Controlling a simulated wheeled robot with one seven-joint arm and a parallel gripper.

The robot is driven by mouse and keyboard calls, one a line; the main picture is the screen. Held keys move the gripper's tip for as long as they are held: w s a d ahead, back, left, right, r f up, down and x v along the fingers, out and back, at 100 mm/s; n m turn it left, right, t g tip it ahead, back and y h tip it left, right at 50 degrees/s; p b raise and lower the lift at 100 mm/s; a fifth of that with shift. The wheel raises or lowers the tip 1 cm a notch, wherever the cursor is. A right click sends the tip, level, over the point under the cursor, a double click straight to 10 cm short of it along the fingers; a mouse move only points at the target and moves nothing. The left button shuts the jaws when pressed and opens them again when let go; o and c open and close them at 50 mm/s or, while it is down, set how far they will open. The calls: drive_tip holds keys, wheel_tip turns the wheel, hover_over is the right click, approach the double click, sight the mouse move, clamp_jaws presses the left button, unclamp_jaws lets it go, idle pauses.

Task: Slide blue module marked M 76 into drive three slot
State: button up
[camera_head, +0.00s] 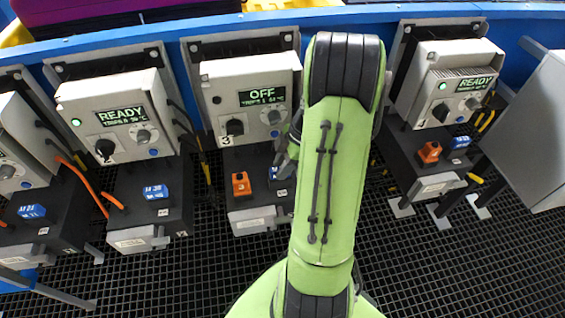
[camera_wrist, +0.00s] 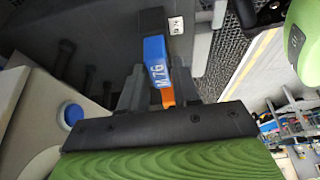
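The blue module marked M 76 (camera_wrist: 156,60) is between the two grey fingers of my gripper (camera_wrist: 160,92) in the wrist view. The fingers look closed against its sides. In the head view, my gripper (camera_head: 284,158) is at the right side of drive three (camera_head: 252,92), whose screen reads OFF.
A READY drive (camera_head: 118,118) with a blue module (camera_head: 155,192) stands to the left. Another READY drive (camera_head: 450,85) stands to the right, with an orange module (camera_head: 429,152) on its shelf. A grey panel (camera_head: 530,135) is at the far right. Dark grating covers the floor.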

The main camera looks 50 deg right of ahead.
drive_tip(key=o, duration=0.3)
drive_tip(key=shift+r, duration=0.15)
drive_tip(key=p+v, duration=0.6)
drive_tip(key=v, duration=0.9)
drive_tip(key=shift+d+r+p, duration=0.1)
drive_tip(key=shift+r+p, duration=0.15)
drive_tip(key=shift+p, duration=0.05)
